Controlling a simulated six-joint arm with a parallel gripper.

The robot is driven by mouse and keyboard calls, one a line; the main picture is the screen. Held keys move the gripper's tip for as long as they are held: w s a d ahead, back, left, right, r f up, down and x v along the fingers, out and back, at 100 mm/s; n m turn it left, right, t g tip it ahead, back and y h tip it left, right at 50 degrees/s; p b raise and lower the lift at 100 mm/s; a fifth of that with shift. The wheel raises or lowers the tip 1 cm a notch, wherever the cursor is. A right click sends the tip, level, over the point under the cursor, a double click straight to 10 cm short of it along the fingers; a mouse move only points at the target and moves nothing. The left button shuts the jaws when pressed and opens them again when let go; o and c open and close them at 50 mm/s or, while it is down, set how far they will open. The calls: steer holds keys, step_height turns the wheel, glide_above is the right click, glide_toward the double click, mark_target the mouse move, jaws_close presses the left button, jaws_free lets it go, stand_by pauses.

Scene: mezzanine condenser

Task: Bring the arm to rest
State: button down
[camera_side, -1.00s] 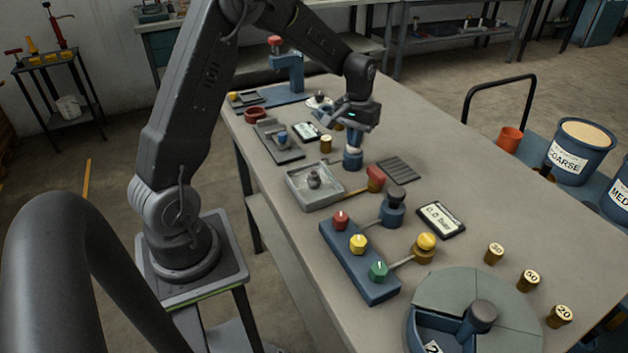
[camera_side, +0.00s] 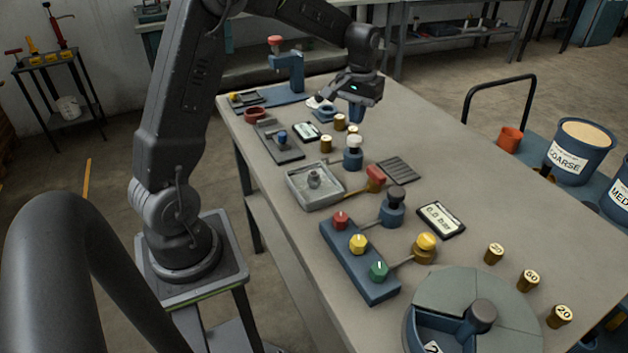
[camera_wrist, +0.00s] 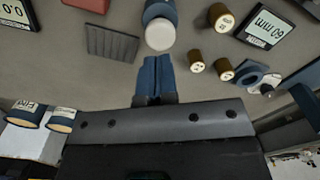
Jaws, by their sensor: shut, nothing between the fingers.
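My gripper (camera_side: 356,112) hangs above the far part of the workbench (camera_side: 480,205) in the side view, fingers pointing down. It is shut and empty, clear of the bench top. The white top also shows just beyond the fingertips in the wrist view (camera_wrist: 160,35).
Several brass weights (camera_side: 326,144) stand near the gripper. A grey tray (camera_side: 308,192), a red-handled tool (camera_side: 376,178), a ribbed dark pad (camera_side: 399,171) and a valve block (camera_side: 355,262) occupy the bench. A trolley with a COARSE bucket (camera_side: 574,152) stands right. Space above the bench is free.

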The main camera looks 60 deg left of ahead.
stand_by(0.4)
steer(key=s+d+r+m+t, duration=0.4)
steer(key=s+d+r, duration=0.6)
steer(key=s+d, duration=0.45)
steer(key=s+d+f+m+t, duration=0.1)
steer(key=s+d+m, duration=0.1)
steer(key=s, duration=0.6)
steer(key=shift+s+d+t, duration=0.3)
steer(key=shift+s+d, duration=0.05)
steer(key=shift+d, duration=0.1)
steer(key=shift+w, duration=0.15)
